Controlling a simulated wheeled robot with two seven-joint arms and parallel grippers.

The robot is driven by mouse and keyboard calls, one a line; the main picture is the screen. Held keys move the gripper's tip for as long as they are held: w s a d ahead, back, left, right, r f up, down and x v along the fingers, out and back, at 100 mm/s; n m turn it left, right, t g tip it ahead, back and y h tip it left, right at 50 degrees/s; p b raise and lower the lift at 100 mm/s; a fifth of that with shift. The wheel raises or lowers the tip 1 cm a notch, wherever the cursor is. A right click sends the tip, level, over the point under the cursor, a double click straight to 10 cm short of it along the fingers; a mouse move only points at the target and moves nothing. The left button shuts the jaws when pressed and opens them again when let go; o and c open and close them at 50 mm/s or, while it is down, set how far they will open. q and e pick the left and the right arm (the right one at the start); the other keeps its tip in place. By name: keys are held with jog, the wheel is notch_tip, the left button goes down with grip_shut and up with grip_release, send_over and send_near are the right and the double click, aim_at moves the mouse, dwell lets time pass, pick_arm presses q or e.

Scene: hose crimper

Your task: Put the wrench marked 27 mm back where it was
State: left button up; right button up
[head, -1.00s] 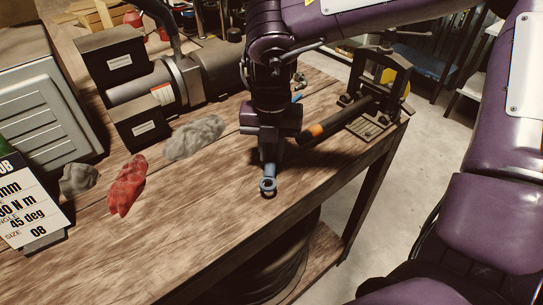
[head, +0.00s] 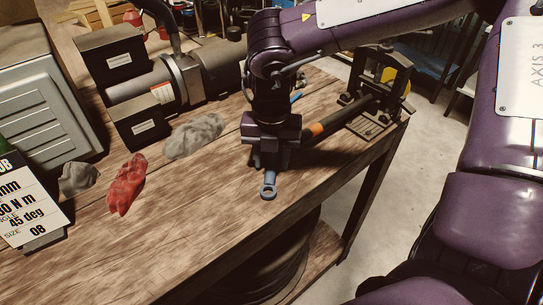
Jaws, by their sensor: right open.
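A blue-grey wrench (head: 268,188) lies on the wooden bench near its front edge, with its ring end showing. The rest of the wrench is hidden under my right gripper, and no size mark can be read. My right gripper (head: 269,165) points down right over the wrench, its jaws open; I cannot tell whether the fingers touch it. My left gripper is not in view.
The wooden bench (head: 190,230) is clear at front left. Red (head: 127,185) and grey (head: 195,137) rags lie left of my gripper. A crimper machine (head: 165,85) is behind, a spec card (head: 28,205) at far left.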

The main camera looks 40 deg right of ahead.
notch_tip(320, 180, up, 12)
jog(key=shift+r, duration=0.15)
dwell(0.3)
dwell(0.5)
